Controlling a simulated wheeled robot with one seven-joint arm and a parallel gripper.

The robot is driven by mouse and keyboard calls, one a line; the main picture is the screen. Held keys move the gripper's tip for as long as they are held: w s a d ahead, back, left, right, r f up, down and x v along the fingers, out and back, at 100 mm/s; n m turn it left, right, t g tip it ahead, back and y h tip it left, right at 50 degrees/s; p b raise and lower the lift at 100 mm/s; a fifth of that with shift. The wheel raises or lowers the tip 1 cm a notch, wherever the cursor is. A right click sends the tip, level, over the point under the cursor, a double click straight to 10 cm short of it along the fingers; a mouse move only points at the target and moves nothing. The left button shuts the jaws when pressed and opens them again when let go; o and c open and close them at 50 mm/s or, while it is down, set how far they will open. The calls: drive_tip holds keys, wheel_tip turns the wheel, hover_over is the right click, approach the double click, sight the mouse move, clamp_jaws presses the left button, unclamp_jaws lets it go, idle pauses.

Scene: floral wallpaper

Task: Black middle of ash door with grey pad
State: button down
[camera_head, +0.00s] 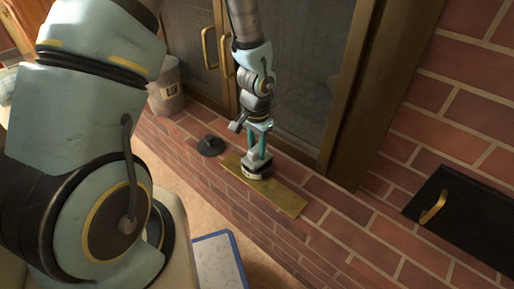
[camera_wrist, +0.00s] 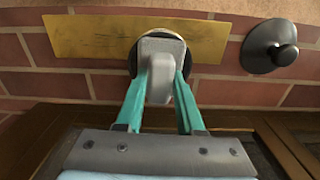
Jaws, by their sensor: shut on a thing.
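My gripper (camera_head: 259,146) is shut on the grey handle of a round pad (camera_head: 257,168). In the wrist view the green fingers (camera_wrist: 160,85) close on either side of this handle (camera_wrist: 160,47). The pad has a pale and dark round base and sits over a flat brass plate (camera_head: 287,199) on the brick ledge; I cannot tell whether its underside touches the plate. A second, dark round pad with a knob (camera_head: 210,146) lies left of the plate, apart from it. The black ash door (camera_head: 471,225) with a brass handle (camera_head: 433,207) is in the brick face at right.
Glass fireplace doors (camera_head: 300,70) in a brass-brown frame (camera_head: 352,80) stand behind my gripper. A grey bucket (camera_head: 166,88) stands at the left of the ledge (camera_head: 240,205). A blue-edged tray (camera_head: 217,262) lies below. The ledge right of the plate is clear.

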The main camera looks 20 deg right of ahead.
sight(257, 148)
drive_tip(key=shift+r+p, duration=3.05)
drive_tip(key=shift+r, duration=0.45)
drive_tip(key=shift+f, duration=0.1)
drive_tip(key=w+a+r+n, duration=0.3)
drive_tip(key=w+a+n, duration=0.15)
drive_tip(key=a, duration=0.55)
drive_tip(key=w+a+r+n, duration=0.3)
drive_tip(key=w+a+n, duration=0.15)
drive_tip(key=a, duration=0.45)
drive_tip(key=w+a+r+n, duration=0.3)
drive_tip(key=w+a+n, duration=0.15)
drive_tip(key=a, duration=0.55)
wheel_tip(257, 148, up, 10)
drive_tip(key=s+p, duration=0.1)
drive_tip(key=p, duration=2)
drive_tip(key=shift+s+d+r+m+p, duration=0.2)
drive_tip(key=shift+s+r+m+p, duration=0.1)
drive_tip(key=shift+s+m, duration=0.15)
drive_tip(key=shift+f, duration=0.15)
